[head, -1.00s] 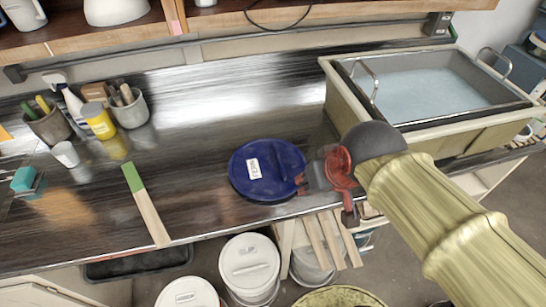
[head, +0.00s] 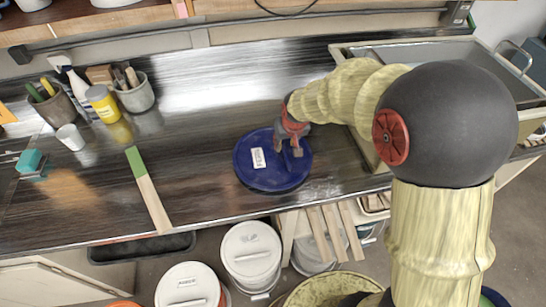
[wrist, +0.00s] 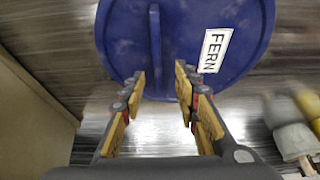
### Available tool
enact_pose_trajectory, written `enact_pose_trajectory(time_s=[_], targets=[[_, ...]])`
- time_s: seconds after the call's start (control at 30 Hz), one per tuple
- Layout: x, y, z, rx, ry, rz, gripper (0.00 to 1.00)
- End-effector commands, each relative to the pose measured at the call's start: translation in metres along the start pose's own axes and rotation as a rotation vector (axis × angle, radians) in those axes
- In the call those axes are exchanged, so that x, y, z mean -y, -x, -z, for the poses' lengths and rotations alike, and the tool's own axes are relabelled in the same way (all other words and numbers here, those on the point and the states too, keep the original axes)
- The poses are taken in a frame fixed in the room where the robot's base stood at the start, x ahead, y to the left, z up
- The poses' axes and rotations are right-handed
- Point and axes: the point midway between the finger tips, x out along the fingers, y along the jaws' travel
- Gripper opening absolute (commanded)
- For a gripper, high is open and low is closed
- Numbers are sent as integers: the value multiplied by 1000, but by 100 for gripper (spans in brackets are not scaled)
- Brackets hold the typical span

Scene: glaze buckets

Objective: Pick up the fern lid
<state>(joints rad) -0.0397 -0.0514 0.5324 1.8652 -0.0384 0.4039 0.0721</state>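The fern lid (head: 246,172) is a round blue lid lying flat on the dark counter near its front edge. Its white label reads FERN in the wrist view, where the lid (wrist: 120,35) fills the top middle. A raised straight rib (wrist: 155,45) crosses the lid. My gripper (head: 287,152) is over the right half of the lid, pointing down. In the wrist view my gripper (wrist: 160,77) is open, with its yellow-padded fingers apart on either side of the rib's near end. I cannot tell whether the fingertips touch the lid.
A sink (head: 365,50) of pale water stands at the right. A green-tipped wooden stick (head: 150,195) lies left of the lid. Cups of tools (head: 137,97) and a yellow bottle (head: 103,106) stand further left. Lidded white buckets (head: 250,254) stand below the counter's front edge.

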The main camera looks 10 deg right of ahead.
Motion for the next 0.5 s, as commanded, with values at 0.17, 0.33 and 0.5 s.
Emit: enact_pose_trajectory(time_s=[0.17,0.33,0.5], targets=[[-2,-15,-2,2,-1,0,31],[-4,-41,-5,3,0,-1,31],[-4,-53,-3,-1,0,0,31]])
